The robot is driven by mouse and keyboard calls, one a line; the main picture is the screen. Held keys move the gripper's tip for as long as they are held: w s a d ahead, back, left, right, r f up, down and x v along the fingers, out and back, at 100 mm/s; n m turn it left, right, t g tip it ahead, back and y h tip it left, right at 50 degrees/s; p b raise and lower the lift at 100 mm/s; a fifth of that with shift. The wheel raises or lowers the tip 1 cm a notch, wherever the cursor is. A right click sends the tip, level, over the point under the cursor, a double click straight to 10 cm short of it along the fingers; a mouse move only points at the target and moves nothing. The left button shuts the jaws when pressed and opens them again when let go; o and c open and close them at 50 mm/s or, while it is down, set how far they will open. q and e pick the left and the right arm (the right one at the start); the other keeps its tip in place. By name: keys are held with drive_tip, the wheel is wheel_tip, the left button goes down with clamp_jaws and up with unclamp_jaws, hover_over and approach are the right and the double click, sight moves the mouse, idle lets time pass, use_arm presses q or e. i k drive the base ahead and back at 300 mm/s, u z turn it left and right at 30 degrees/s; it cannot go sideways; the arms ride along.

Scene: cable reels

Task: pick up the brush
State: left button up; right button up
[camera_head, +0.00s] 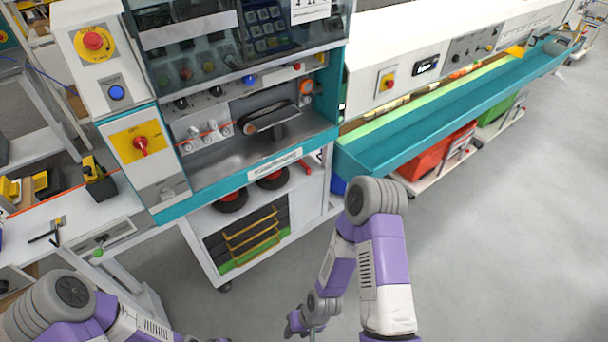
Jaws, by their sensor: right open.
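I cannot make out a brush for certain in the head view. A small dark tool with a thin handle (45,235) lies on the white worktable at the left, too small to name. My right arm reaches down at the lower middle, and my right gripper (302,326) is at the bottom edge, low over the grey floor. It is open, partly cut off by the frame, with nothing seen between its fingers. My left arm comes in at the lower left. Its gripper is outside the picture.
A machine with a teal-edged shelf (260,165) stands ahead, with a white cart (215,262) below. A long teal trough (450,112) runs to the upper right, above red bins (425,160). The white worktable (95,212) is at left. Grey floor (500,250) is clear at right.

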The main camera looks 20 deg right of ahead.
sight(300, 162)
drive_tip(key=u, duration=0.25)
drive_tip(key=k, duration=0.35)
drive_tip(key=z, duration=1.1)
drive_tip(key=i, duration=0.95)
drive_tip(key=u, duration=0.55)
drive_tip(key=i, duration=0.75)
drive_tip(key=u, duration=0.6)
